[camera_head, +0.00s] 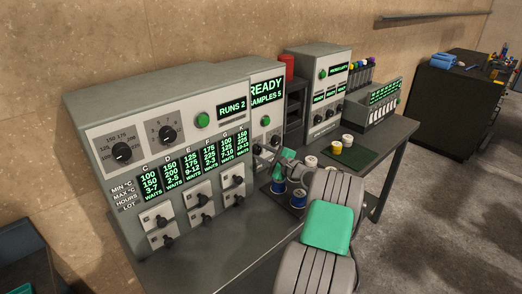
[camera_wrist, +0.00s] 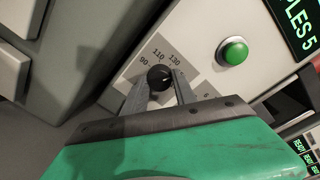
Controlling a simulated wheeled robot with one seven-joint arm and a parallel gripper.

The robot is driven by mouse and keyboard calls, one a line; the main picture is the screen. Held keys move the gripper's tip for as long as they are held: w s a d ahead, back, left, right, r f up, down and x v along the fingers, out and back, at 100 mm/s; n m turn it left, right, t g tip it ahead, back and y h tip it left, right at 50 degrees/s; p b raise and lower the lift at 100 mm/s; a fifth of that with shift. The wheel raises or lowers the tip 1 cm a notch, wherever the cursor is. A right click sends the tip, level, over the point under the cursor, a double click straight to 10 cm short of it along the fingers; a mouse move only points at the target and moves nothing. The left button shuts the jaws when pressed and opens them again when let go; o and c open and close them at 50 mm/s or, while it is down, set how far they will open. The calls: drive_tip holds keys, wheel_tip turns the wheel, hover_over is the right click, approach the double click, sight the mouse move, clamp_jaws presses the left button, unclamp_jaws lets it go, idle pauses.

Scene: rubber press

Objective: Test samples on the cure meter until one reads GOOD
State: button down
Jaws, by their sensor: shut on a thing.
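My gripper (camera_wrist: 160,88) is shut on a black knob (camera_wrist: 160,77) in the wrist view. The scale around the knob reads 90, 110 and 130. A green button (camera_wrist: 232,52) sits to the right of the knob on the same panel. In the head view my gripper (camera_head: 264,154) is at the lower front of the grey machine (camera_head: 266,72) whose screen (camera_head: 266,91) reads READY and SAMPLES 5; the arm partly hides it. Blue and white cylinders (camera_head: 279,186) stand by the arm. Which machine is the cure meter I cannot tell.
A large grey cabinet (camera_head: 100,105) with dials and a RUNS 2 screen stands at left. Another machine (camera_head: 318,50), a red cylinder (camera_head: 286,66) and a rack (camera_head: 383,103) stand further right. White and yellow pieces (camera_head: 336,148) are on or beside a dark green mat (camera_head: 362,156).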

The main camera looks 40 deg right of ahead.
drive_tip(key=shift+m+p, duration=0.7)
drive_tip(key=shift+m, duration=1.2)
drive_tip(key=c, duration=1)
unclamp_jaws()
drive_tip(key=shift+s, duration=0.1)
drive_tip(key=s, duration=0.2)
drive_tip(key=s+b, duration=0.1)
drive_tip(key=s, duration=0.4)
drive_tip(key=shift+s+d+r+b, duration=0.15)
drive_tip(key=shift+s+d+b, duration=0.1)
drive_tip(key=shift+s+b, duration=0.05)
